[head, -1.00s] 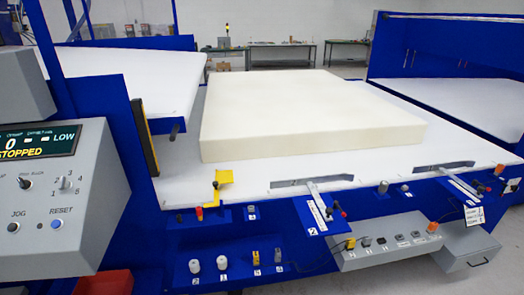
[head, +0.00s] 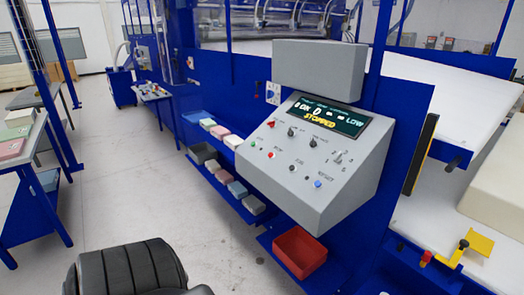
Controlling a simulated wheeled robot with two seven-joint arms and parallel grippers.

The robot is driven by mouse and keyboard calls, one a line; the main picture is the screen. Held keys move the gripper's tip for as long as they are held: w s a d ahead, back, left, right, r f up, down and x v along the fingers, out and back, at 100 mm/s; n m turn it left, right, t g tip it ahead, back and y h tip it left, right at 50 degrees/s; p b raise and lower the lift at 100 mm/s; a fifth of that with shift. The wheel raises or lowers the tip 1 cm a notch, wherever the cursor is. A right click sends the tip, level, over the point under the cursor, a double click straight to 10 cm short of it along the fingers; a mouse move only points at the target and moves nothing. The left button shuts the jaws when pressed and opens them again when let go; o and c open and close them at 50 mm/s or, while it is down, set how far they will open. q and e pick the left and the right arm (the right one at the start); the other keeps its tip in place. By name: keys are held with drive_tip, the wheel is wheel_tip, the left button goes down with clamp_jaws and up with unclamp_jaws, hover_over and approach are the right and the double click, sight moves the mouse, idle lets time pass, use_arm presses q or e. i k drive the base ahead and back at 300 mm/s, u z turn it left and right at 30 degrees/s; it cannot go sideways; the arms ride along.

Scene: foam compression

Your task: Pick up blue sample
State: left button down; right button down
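A small blue-grey sample (head: 237,189) lies on the lower blue shelf, left of the control console. A dark grey block or bin (head: 203,153) is at the far end of that shelf. The upper shelf holds pale and pink samples (head: 220,132). Neither of my grippers shows in the head view.
The grey console (head: 300,160) reads STOPPED and overhangs the near end of the shelves. A red bin (head: 299,252) is below it. A table with green and pink foam (head: 22,147) stands at left. Open floor (head: 130,180) lies between. A black ribbed shape (head: 125,270) fills the bottom left.

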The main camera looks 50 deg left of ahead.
sight(236, 188)
drive_tip(key=u, duration=2)
